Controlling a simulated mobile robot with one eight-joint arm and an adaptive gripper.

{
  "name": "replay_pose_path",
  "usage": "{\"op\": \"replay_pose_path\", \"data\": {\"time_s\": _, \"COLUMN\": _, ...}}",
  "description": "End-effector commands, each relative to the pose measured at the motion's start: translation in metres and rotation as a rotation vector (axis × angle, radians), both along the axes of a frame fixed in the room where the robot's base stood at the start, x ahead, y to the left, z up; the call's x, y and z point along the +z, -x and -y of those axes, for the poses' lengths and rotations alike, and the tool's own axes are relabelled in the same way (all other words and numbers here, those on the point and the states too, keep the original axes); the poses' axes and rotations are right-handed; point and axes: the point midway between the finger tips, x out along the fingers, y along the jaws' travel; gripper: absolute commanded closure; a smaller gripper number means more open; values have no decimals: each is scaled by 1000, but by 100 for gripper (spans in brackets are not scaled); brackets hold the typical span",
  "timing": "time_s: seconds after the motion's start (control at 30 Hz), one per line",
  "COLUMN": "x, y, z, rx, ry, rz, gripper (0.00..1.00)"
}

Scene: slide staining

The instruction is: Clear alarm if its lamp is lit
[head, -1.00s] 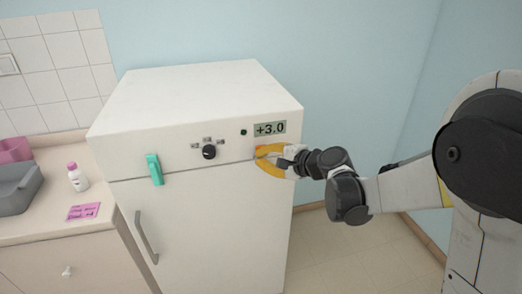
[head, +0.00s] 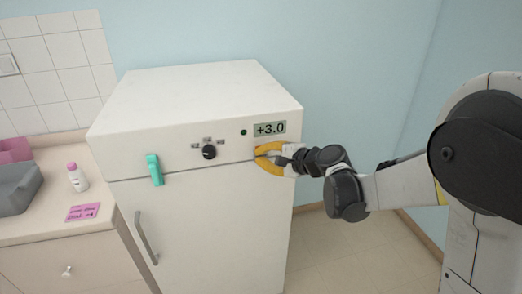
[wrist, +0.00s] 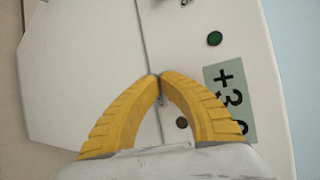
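The white fridge (head: 190,110) has a display (head: 270,129) reading +3.0 on its upper front panel. A dark green round lamp or button (head: 243,132) is left of the display; it also shows in the wrist view (wrist: 214,38), with no clear glow. A small dark brown round lamp or button (wrist: 181,122) sits below the display, seen between my fingers in the wrist view. My gripper (head: 258,153) has yellow fingers. In the wrist view its fingertips (wrist: 157,76) meet with nothing held, near the panel's lower seam. I cannot tell whether they touch the panel.
A black knob (head: 209,152) and a teal handle or clip (head: 155,169) are on the fridge front. A counter at left holds a pink-capped bottle (head: 77,177), a pink note (head: 83,212) and a grey tray (head: 20,188). Floor right of the fridge is clear.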

Motion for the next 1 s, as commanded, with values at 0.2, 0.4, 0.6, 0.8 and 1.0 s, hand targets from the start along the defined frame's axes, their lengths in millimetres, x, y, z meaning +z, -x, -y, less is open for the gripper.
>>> {"op": "replay_pose_path", "data": {"time_s": 0.2, "x": 0, "y": -1, "z": 0, "rx": 0, "ry": 0, "rz": 0, "gripper": 100}}
{"op": "replay_pose_path", "data": {"time_s": 0.4, "x": 0, "y": 1, "z": 0, "rx": -1, "ry": 0, "rz": 0, "gripper": 100}}
{"op": "replay_pose_path", "data": {"time_s": 0.6, "x": 0, "y": 10, "z": 3, "rx": -1, "ry": 0, "rz": 0, "gripper": 100}}
{"op": "replay_pose_path", "data": {"time_s": 0.8, "x": 0, "y": 14, "z": 4, "rx": 0, "ry": 0, "rz": 0, "gripper": 100}}
{"op": "replay_pose_path", "data": {"time_s": 1.0, "x": 0, "y": 14, "z": 4, "rx": 0, "ry": 0, "rz": 0, "gripper": 100}}
